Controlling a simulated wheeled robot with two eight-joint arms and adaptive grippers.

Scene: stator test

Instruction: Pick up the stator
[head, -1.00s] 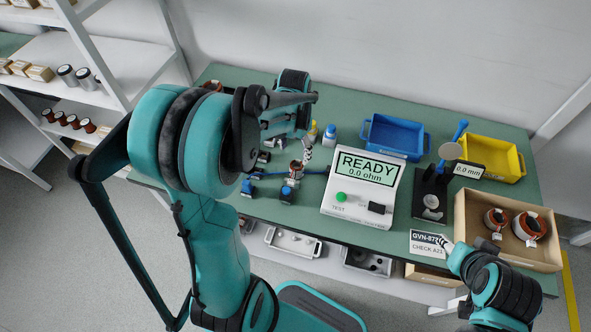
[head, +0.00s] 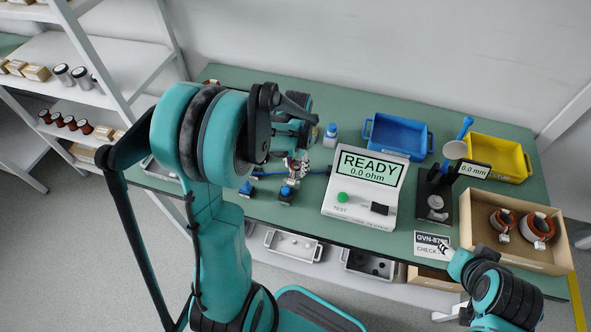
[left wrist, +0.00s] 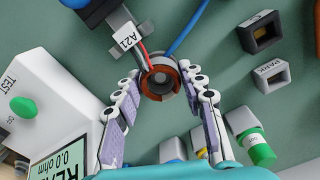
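A small stator (left wrist: 160,84) with a copper-red rim and dark bore sits on the bench in the left wrist view, with a white A21 tag (left wrist: 126,38) beside it. My left gripper (left wrist: 161,74) is open, with one fingertip on each side of the stator, very close to its rim; I cannot tell whether they touch. In the head view my left gripper (head: 296,164) is over the test leads and hides most of the stator. My right gripper (head: 446,250) is by the card at the front edge; its opening is unclear.
The tester (head: 365,190) reads READY, 0.0 ohm, just right of my left gripper. Blue clamps (head: 286,196) and leads lie close by. A blue bin (head: 397,136), a yellow bin (head: 499,157), a gauge (head: 436,187) and a cardboard box (head: 512,259) with two larger stators fill the right side.

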